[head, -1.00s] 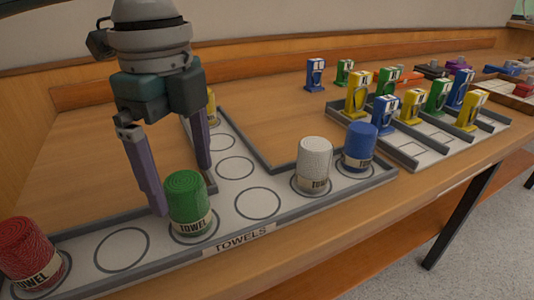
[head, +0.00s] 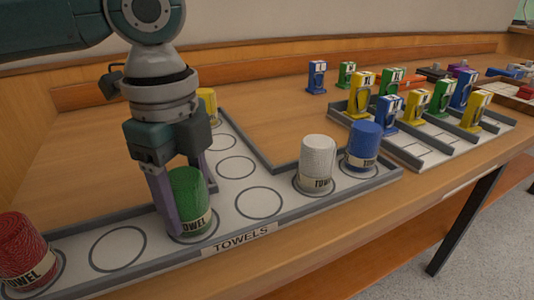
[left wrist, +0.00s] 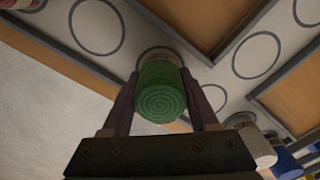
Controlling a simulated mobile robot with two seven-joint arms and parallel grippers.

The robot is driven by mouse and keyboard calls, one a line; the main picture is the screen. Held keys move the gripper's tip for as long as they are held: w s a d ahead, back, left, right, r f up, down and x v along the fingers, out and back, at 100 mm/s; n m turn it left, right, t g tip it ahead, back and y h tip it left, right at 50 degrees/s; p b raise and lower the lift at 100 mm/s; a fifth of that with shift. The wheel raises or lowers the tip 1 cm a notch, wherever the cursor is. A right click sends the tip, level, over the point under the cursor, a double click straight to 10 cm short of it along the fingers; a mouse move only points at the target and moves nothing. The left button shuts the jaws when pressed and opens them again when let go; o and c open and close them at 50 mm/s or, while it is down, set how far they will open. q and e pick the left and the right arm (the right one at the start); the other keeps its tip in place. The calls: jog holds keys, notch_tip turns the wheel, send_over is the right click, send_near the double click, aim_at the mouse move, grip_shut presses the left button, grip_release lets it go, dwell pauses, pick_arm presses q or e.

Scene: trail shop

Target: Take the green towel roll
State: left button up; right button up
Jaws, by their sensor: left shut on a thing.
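The green towel roll (head: 189,200) stands upright on its ring on the towel tray (head: 240,243), with a "TOWEL" label on its front. My left gripper (head: 183,200) has its purple fingers on either side of the roll and is shut on it. In the left wrist view the green roll (left wrist: 160,92) shows its spiral top between the two fingers (left wrist: 160,105). I cannot tell whether the roll is lifted off the tray. My right gripper is not in view.
On the same tray stand a red roll (head: 22,250) at left, a yellow roll (head: 207,104) behind, and a white roll (head: 317,163) and blue roll (head: 363,144) at right. Several rings are empty. A rack (head: 425,150) with several coloured items stands further right.

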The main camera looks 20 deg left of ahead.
pick_arm(q)
grip_shut()
jog(key=shift+r, duration=0.1)
